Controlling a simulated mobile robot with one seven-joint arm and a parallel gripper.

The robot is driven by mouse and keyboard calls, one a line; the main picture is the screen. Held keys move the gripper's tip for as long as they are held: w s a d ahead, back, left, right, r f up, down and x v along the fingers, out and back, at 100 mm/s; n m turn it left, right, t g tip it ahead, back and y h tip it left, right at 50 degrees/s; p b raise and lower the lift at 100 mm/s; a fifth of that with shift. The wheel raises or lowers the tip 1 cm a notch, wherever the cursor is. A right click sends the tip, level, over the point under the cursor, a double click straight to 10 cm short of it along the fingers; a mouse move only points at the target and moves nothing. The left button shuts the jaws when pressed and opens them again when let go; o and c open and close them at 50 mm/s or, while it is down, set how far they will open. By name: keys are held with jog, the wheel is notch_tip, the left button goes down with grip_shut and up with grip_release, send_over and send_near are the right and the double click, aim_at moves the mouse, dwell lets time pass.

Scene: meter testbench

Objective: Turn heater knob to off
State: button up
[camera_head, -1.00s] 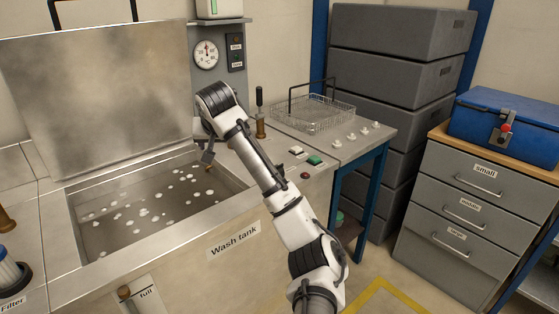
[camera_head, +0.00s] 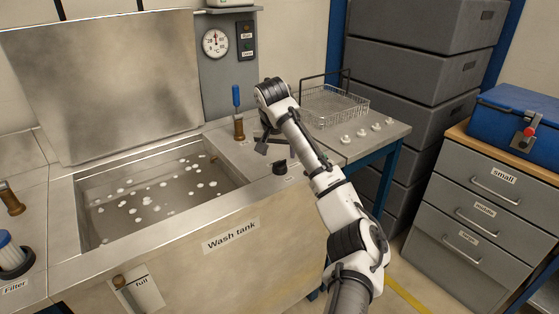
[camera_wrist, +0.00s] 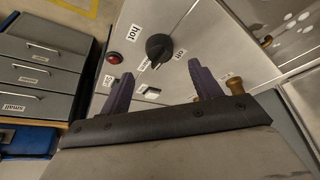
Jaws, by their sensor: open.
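The heater knob (camera_head: 280,167) is a round black dial on the steel top right of the tank. In the wrist view the knob (camera_wrist: 158,48) sits beyond my fingertips, roughly centred between them, with a "hot" label beside it and other labels around. In the head view my gripper (camera_head: 276,143) hangs over the bench just behind and above the knob.
A red button (camera_wrist: 115,58) and a small switch (camera_wrist: 149,90) lie near the knob. A brass-based lever (camera_head: 238,125) stands left of my gripper. The open wash tank (camera_head: 92,243) is to the left. A wire basket (camera_head: 335,107) and several white pegs are behind my arm.

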aim_at(279, 162)
jog(key=p+x, duration=0.1)
jog(key=x, duration=0.6)
jog(key=shift+r, duration=0.1)
jog(key=c, duration=1)
